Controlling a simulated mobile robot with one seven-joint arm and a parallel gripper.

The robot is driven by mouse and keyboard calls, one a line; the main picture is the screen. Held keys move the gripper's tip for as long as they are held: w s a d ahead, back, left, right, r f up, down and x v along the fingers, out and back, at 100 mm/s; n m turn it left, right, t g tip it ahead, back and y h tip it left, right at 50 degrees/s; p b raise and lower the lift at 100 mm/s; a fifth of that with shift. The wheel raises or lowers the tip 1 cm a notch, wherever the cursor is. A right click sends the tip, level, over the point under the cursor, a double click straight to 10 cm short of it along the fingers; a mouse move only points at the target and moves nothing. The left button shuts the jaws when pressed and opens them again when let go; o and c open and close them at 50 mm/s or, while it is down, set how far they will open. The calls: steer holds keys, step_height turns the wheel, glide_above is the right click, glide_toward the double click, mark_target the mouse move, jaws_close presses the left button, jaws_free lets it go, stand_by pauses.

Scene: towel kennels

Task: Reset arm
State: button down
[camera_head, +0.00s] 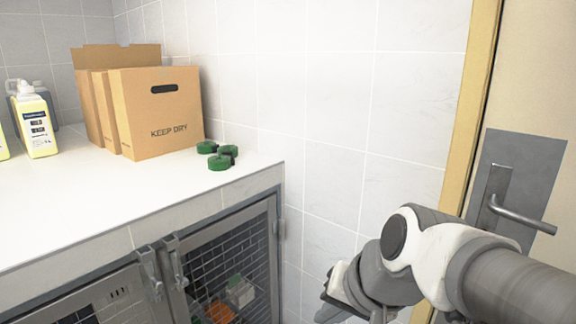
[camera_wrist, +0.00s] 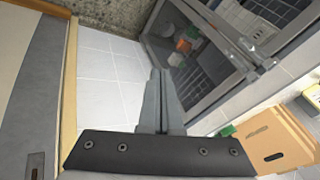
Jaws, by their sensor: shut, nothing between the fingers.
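My arm reaches in from the lower right of the head view, in front of the tiled wall and the door. My gripper (camera_wrist: 160,75) shows in the wrist view with its two fingers together and nothing between them. In the head view the gripper end is low in the picture, beside the kennel front, and its fingertips are hard to make out. It appears apart from the counter and the kennel.
A white counter (camera_head: 75,210) at left bears cardboard boxes (camera_head: 160,115), yellow bottles (camera_head: 38,125) and green round items (camera_head: 219,163). Below it is a mesh kennel door (camera_head: 232,255) with orange and white items behind it. A door handle (camera_head: 525,217) is at right.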

steer(key=s+d+n+h, duration=0.3)
steer(key=s+d, duration=0.3)
steer(key=d, duration=0.2)
step_height(320, 180, up, 19)
steer(key=p, duration=1.8)
steer(key=shift+p, duration=0.4)
